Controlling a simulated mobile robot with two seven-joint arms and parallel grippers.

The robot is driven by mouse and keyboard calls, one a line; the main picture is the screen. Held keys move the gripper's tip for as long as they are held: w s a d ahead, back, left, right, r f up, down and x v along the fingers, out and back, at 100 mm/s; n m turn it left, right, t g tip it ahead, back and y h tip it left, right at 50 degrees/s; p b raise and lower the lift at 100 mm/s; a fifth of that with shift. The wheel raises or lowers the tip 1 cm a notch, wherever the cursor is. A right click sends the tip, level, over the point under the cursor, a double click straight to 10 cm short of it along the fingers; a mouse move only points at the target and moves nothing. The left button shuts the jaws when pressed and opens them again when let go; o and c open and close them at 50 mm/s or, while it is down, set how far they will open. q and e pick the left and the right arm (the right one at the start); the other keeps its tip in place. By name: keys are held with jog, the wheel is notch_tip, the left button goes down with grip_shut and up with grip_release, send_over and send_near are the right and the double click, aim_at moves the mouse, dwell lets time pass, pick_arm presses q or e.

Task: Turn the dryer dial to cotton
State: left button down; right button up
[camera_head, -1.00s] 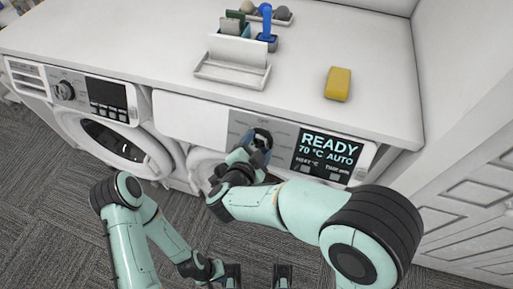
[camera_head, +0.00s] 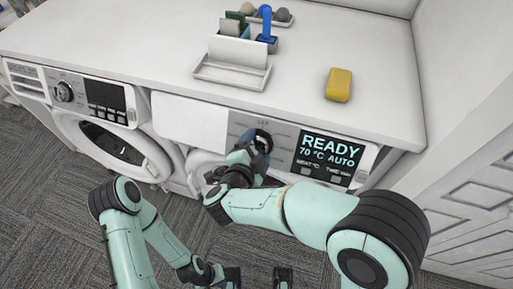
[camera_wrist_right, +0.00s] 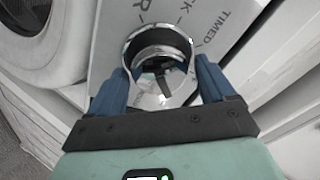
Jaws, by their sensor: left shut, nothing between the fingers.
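The dryer (camera_head: 190,112) is the right machine, with a grey panel. Its round chrome dial (camera_head: 263,137) sits below the label OFF, partly covered by my right gripper (camera_head: 256,145). In the right wrist view the dial (camera_wrist_right: 160,45) lies between the two blue fingers of my right gripper (camera_wrist_right: 162,88), one against each side. TIMED and parts of other labels show around it; I cannot read the setting. The display (camera_head: 330,158) reads READY, 70 °C AUTO. My left gripper (camera_head: 232,276) is low at the bottom edge, away from the dryer, shut and empty.
A washer (camera_head: 100,115) with its own knob stands on the left. The white top holds a yellow sponge (camera_head: 339,84), a white tray (camera_head: 230,76) and a caddy with a blue brush (camera_head: 267,22). Panelled doors (camera_head: 470,200) stand close on the right. Carpet is open in front.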

dwell(0.3)
jog(key=v, duration=1.3)
jog(key=shift+s+p, duration=0.2)
jog(key=shift+p, duration=0.2)
jog(key=shift+a, duration=0.1)
